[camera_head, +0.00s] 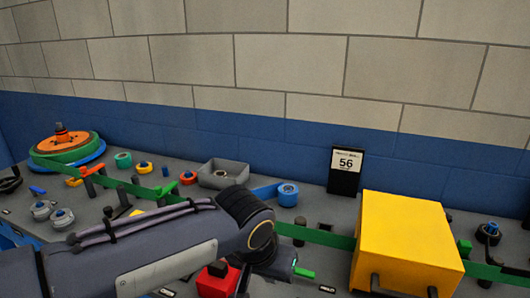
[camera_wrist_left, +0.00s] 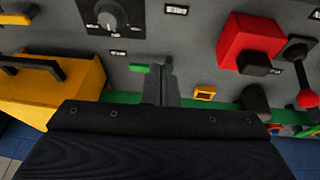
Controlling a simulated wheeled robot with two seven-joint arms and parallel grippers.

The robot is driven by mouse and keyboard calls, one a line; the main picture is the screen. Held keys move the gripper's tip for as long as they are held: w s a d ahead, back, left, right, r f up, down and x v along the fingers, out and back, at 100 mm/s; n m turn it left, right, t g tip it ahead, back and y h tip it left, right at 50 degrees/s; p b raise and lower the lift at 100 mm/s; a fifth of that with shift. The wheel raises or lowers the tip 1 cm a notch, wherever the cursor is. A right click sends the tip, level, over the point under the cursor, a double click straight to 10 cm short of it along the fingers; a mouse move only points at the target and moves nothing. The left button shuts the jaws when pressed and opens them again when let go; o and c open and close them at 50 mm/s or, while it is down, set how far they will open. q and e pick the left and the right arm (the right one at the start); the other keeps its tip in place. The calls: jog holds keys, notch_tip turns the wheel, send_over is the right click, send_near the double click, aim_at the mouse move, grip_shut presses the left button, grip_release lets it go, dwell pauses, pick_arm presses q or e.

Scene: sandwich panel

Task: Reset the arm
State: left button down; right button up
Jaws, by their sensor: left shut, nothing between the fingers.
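My left arm comes in from the left in the head view and reaches over the grey panel (camera_head: 335,215). My left gripper (camera_wrist_left: 162,68) is shut and empty in the left wrist view, its fingers pressed together above the panel. I cannot tell whether the tips touch it. A small green piece (camera_wrist_left: 139,68) lies beside the fingertips. In the head view the gripper is mostly hidden behind my forearm. My right gripper is in neither view.
A large yellow box (camera_head: 408,240) stands right of my left arm. A red block (camera_wrist_left: 249,38), a black dial (camera_wrist_left: 107,17) and a green bar (camera_head: 325,237) are close by. A sign (camera_head: 345,170) reading 56 stands near the wall.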

pick_arm(q)
jog(key=s+a+r+n+h+p, duration=0.1)
jog(key=s+a+r+n+p, duration=0.15)
jog(key=a, duration=0.95)
jog(key=s+a+f+n+t+p, duration=0.2)
jog(key=s+a+f+n, duration=0.1)
jog(key=s+a, duration=0.7)
jog(key=s, duration=0.3)
jog(key=shift+a+f+h, duration=0.3)
jog(key=shift+a+f, duration=0.05)
jog(key=shift+a, duration=0.05)
